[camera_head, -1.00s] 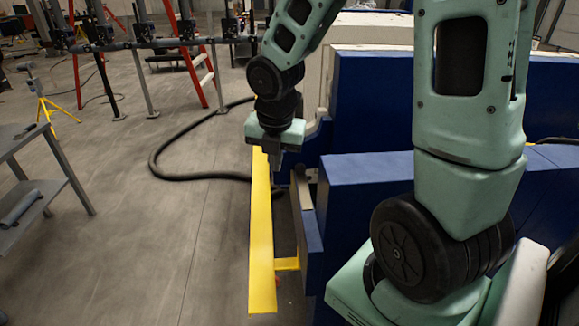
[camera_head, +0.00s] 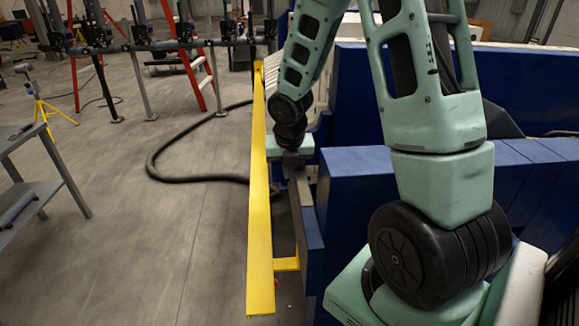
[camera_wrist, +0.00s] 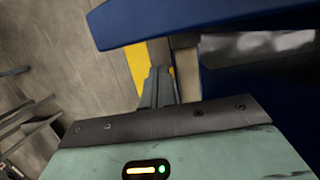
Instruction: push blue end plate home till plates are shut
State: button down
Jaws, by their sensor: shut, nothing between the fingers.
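Two large blue plate bodies show in the head view: a far one (camera_head: 362,95), and a near one (camera_head: 352,195) with a flat top. I cannot tell for sure which is the end plate. A gap lies between them at the left, partly hidden by my arm. My gripper (camera_head: 290,165) is shut and empty, pointing down between the yellow rail (camera_head: 260,215) and the near blue body's left side. In the wrist view the closed fingers (camera_wrist: 158,88) lie near the rail, with a blue edge (camera_wrist: 200,22) beyond. I cannot tell whether they touch anything.
The yellow rail runs lengthwise along the press's left side, close to my gripper. A grey side bar (camera_head: 302,195) lies just right of the fingers. A black hose (camera_head: 160,165) curves over the floor at left. A grey table (camera_head: 40,180) stands farther left.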

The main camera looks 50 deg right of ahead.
jog(key=shift+w+d+r, duration=0.1)
jog(key=shift+w+d, duration=0.7)
jog(key=shift+w, duration=0.1)
